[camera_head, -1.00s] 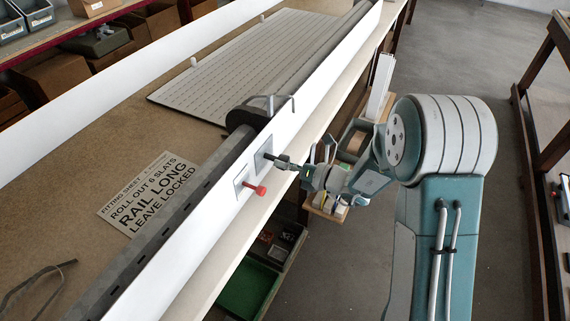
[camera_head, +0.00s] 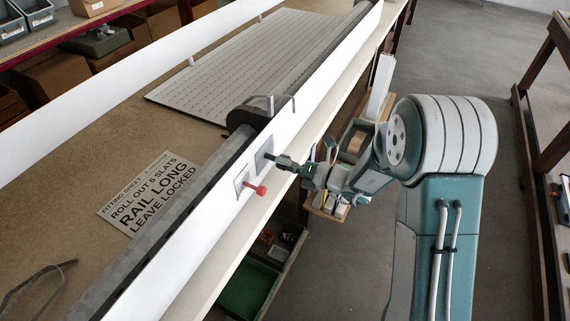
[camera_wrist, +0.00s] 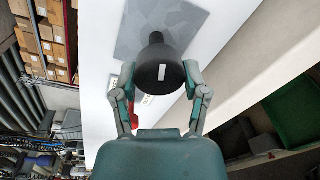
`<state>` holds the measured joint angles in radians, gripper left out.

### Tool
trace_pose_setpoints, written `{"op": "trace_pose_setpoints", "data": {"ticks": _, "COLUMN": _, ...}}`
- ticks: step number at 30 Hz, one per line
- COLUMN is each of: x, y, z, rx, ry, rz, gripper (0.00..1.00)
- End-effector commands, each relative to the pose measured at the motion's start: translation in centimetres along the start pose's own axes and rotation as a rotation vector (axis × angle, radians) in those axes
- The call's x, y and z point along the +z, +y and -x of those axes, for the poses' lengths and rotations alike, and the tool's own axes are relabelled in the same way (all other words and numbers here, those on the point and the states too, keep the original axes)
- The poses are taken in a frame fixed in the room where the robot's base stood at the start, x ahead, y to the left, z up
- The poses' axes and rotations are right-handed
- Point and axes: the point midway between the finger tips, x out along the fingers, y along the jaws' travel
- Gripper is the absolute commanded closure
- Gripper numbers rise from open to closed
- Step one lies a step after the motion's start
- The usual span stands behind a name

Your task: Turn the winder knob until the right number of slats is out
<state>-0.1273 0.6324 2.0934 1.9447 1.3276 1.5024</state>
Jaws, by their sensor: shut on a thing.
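The winder knob is a dark knob with a white mark (camera_wrist: 162,73), on a grey plate (camera_wrist: 150,28) on the white rail wall. My gripper (camera_wrist: 155,82) is shut on it, a finger on each side. In the head view my gripper (camera_head: 287,163) meets the knob from the right. The pale slatted shutter (camera_head: 240,65) lies flat on the bench beyond the dark roller end (camera_head: 245,118). A red knob (camera_head: 261,190) sticks out beside the winder. The fitting sheet (camera_head: 150,195) reads "ROLL OUT 6 SLATS", "RAIL LONG", "LEAVE LOCKED".
A long grey rail (camera_head: 150,235) runs along the white wall. A bent metal handle (camera_head: 280,103) stands at the roller end. A green bin (camera_head: 248,288) sits below the bench edge. Shelves with boxes are at the upper left.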

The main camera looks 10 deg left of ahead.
Motion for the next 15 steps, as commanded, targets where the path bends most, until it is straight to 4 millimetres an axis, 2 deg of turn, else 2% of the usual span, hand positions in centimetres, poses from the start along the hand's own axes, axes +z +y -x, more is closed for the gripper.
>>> {"op": "trace_pose_setpoints", "data": {"ticks": 3, "x": 0.45, "y": -0.17, "z": 0.04, "rx": -0.006, "ry": -0.012, "rz": 0.0, "gripper": 0.89}}
{"op": "trace_pose_setpoints", "data": {"ticks": 4, "x": 0.45, "y": -0.17, "z": 0.04, "rx": -0.007, "ry": -0.012, "rz": 0.0, "gripper": 0.37}}
{"op": "trace_pose_setpoints", "data": {"ticks": 6, "x": 0.44, "y": -0.17, "z": 0.05, "rx": -0.007, "ry": -0.012, "rz": 0.001, "gripper": 0.07}}
{"op": "trace_pose_setpoints", "data": {"ticks": 15, "x": 0.18, "y": -0.06, "z": 0.04, "rx": -0.003, "ry": -0.006, "rz": 0.0, "gripper": 0.07}}
